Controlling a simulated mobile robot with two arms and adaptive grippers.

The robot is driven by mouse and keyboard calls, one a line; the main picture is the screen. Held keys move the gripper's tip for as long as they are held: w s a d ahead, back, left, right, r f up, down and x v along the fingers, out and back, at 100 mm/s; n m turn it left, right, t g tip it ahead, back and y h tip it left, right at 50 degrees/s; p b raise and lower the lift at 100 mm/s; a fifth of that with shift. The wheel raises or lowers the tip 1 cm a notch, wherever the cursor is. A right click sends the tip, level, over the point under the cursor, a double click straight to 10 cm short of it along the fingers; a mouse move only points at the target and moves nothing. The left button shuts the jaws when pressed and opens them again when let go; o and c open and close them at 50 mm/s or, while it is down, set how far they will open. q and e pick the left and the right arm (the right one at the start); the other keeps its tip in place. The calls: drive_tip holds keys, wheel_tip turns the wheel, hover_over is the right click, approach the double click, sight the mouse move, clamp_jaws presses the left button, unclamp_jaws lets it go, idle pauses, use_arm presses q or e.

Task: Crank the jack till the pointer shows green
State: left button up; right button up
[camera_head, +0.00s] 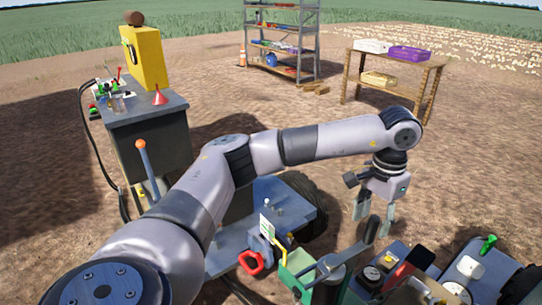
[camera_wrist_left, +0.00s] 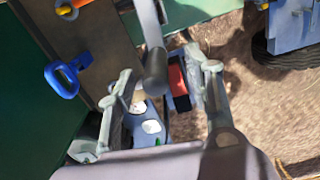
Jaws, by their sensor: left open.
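A crank (camera_head: 345,251) with a dark grey round grip stands on top of a grey post on the machine, at the bottom middle of the head view. My left gripper (camera_head: 373,221) reaches down at this grip with its fingers open. In the left wrist view the dark grip (camera_wrist_left: 154,72) lies between my two open fingers (camera_wrist_left: 160,64), with room on both sides. Contact cannot be made out. A small white card (camera_head: 266,226) stands left of the crank, near a yellow piece. No pointer reading can be made out. My right gripper is out of view.
Near the crank are a red hook (camera_head: 250,263), a round gauge (camera_head: 371,275) and a green lever (camera_head: 488,244). A grey cabinet (camera_head: 150,150) with a yellow box stands at the left. A shelf rack (camera_head: 281,45) and wooden table (camera_head: 432,66) stand behind on open dirt.

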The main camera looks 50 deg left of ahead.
use_arm(q)
drive_tip(key=shift+r, duration=0.1)
drive_tip(key=shift+r+p, duration=2.65)
drive_tip(key=shift+r, duration=1.85)
drive_tip(key=shift+f, duration=0.1)
